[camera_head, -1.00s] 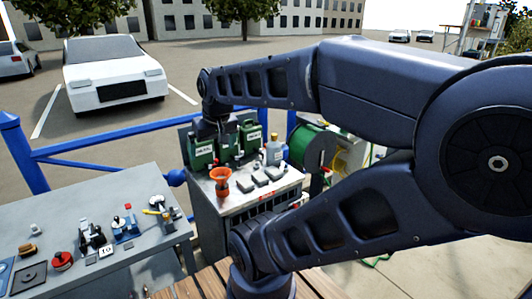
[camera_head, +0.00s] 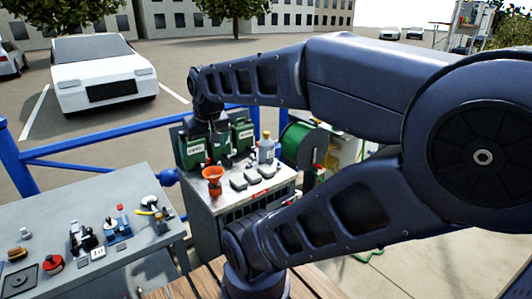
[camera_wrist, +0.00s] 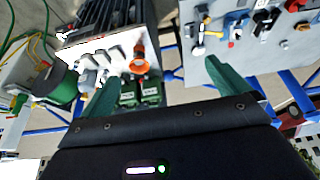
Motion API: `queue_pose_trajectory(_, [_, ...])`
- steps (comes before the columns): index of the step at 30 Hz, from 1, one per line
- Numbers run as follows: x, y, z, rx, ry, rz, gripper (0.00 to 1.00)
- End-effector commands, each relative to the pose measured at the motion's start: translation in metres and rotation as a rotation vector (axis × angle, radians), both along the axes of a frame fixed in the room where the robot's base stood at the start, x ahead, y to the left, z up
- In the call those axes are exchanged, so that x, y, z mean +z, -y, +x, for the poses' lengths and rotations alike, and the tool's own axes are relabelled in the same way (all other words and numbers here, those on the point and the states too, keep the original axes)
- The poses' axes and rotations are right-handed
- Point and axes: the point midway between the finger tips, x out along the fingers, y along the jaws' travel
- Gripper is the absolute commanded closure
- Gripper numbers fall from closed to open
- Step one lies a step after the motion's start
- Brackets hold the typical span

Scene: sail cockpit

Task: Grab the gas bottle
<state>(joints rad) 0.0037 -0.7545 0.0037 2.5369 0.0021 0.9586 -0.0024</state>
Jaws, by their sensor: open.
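A grey bottle (camera_head: 266,152) with a small coloured top stands upright on the grey cabinet (camera_head: 228,202). It looks like the gas bottle, but I cannot read its label. In the wrist view a pale grey bottle (camera_wrist: 88,78) shows beside the left finger. My gripper (camera_head: 217,126) hangs over the back of the cabinet, above the green canisters and left of the bottle. In the wrist view my gripper (camera_wrist: 163,74) has its two green fingers wide apart, with nothing held. The fingertips are hard to make out in the head view.
Green canisters (camera_head: 192,153) stand along the cabinet's back. An orange funnel (camera_head: 212,183) and small grey blocks (camera_head: 238,180) sit in front. A green reel (camera_head: 297,145) is right of the bottle. A workbench (camera_head: 52,227) with tools stands left. A blue railing (camera_head: 95,147) runs behind.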

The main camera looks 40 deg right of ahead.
Motion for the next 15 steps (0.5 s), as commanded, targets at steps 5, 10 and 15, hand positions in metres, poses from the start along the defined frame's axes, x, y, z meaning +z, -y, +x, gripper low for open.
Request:
queue_pose_trajectory(5, [0.000,0.000,0.000,0.000,0.000,0.000,0.00])
queue_pose_trajectory(10, [0.001,0.001,0.003,-0.006,-0.001,0.002,0.00])
queue_pose_trajectory(15, [0.009,0.010,0.027,-0.051,-0.006,0.023,0.00])
